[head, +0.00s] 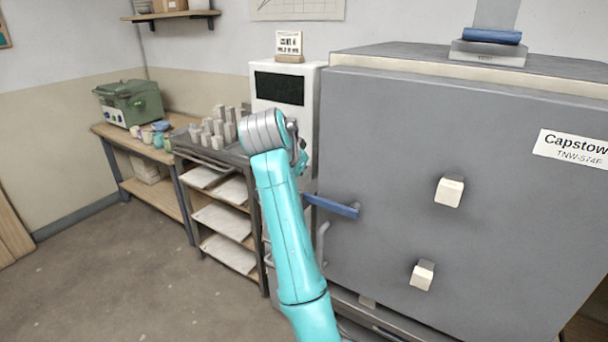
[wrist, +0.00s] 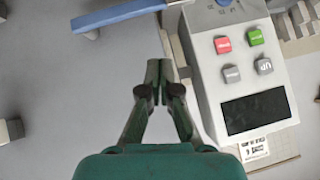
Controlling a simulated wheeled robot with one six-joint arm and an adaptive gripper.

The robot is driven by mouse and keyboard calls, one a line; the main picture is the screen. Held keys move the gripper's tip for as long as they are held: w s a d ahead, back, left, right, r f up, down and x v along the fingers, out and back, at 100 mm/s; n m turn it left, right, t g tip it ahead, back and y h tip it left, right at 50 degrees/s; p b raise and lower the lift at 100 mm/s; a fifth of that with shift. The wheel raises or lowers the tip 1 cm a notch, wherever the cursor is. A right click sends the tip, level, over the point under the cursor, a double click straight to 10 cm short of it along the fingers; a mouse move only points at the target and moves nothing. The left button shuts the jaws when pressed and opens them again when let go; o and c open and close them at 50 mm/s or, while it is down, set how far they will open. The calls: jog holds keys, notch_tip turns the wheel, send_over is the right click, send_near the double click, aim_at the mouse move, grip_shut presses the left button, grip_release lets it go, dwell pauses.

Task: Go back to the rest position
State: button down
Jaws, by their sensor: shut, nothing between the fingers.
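My gripper (wrist: 159,68) shows in the wrist view with its fingertips together and nothing between them. In the head view my teal arm reaches up in front of the control box (head: 287,88), and the gripper itself is hidden behind my wrist. The blue kiln handle (head: 333,206) is just right of my arm, and it also shows in the wrist view (wrist: 122,14) at the top left.
A large grey kiln (head: 390,150) fills the right side. A shelf rack (head: 222,218) with several grey posts on top stands left of my arm. A wooden table (head: 130,143) holds a green machine (head: 130,102) and small pots. The floor (head: 110,270) at left is clear.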

dwell(0.3)
jog(key=s+d+f+n+t+y, duration=0.1)
jog(key=s+d+f+n, duration=0.15)
jog(key=f, duration=0.85)
jog(key=s+d+f+n+t, duration=0.1)
jog(key=s+d+f, duration=0.15)
jog(key=f, duration=0.95)
jog(key=s+d+f+n+t+y, duration=0.1)
jog(key=s+d+f+n+y, duration=0.3)
jog(key=s+f, duration=1.3)
jog(key=s+d+f+t+h, duration=0.1)
jog(key=s+d, duration=0.1)
jog(key=s, duration=0.9)
jog(key=s+d+t, duration=0.1)
jog(key=s+d, duration=0.1)
jog(key=s, duration=1)
jog(key=s+d+r, duration=0.1)
jog(key=s+r, duration=0.5)
jog(key=s, duration=0.3)
jog(key=s+d+r+t, duration=0.1)
jog(key=s+r, duration=0.6)
jog(key=s, duration=0.3)
jog(key=shift+n, duration=0.35)
